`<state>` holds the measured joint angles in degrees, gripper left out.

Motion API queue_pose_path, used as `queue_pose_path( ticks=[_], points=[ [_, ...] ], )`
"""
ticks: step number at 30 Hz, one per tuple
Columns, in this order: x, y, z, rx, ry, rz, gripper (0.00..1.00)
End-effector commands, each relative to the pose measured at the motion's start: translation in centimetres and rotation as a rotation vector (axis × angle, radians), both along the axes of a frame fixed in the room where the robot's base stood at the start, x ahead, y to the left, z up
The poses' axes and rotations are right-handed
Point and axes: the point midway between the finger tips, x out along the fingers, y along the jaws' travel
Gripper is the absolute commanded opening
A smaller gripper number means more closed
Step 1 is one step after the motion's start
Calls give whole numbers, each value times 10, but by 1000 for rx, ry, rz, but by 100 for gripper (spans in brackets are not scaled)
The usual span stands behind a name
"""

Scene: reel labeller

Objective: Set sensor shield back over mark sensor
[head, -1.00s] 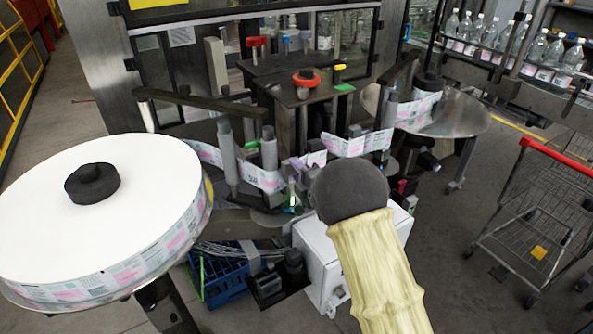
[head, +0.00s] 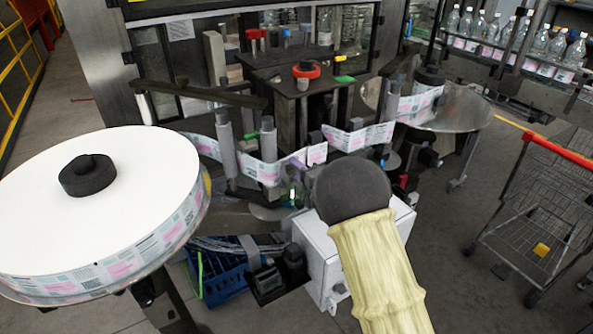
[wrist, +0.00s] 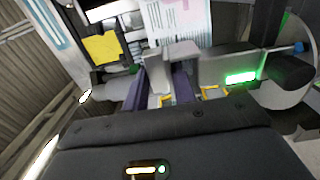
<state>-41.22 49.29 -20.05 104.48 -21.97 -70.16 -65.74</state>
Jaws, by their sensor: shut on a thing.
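My gripper (wrist: 163,90) has purple-grey fingers in the wrist view. It is shut on a grey angled piece, which looks like the sensor shield (wrist: 182,66), held in front of the printed label web (wrist: 182,18). A green-lit unit, probably the mark sensor (wrist: 240,78), is just right of the held piece. Its green light also shows in the head view (head: 293,195), beside the label web (head: 262,171). In the head view my own arm hides most of the gripper and the shield. I cannot tell whether the shield touches the sensor.
A large label reel (head: 130,215) stands at left. Upright grey rollers (head: 268,142) guide the web close to the work spot. A white box (head: 318,262) and a blue crate (head: 222,280) are below. A cart (head: 535,215) stands at right, with open floor before it.

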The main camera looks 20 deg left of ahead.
Motion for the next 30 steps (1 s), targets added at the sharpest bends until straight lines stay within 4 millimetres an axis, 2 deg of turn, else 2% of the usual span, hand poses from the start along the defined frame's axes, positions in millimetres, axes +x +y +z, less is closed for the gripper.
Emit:
queue_pose_path(
  ticks=[19, 20, 23, 30],
  points=[
    [0, 0, -20, 0, 0, 0, 0],
    [0, 0, -19, -1, 1, 0, 32],
    [0, 0, -20, -3, 3, 0, 52],
    [-1, -1, -25, -10, 11, 0, 52]
  ],
)
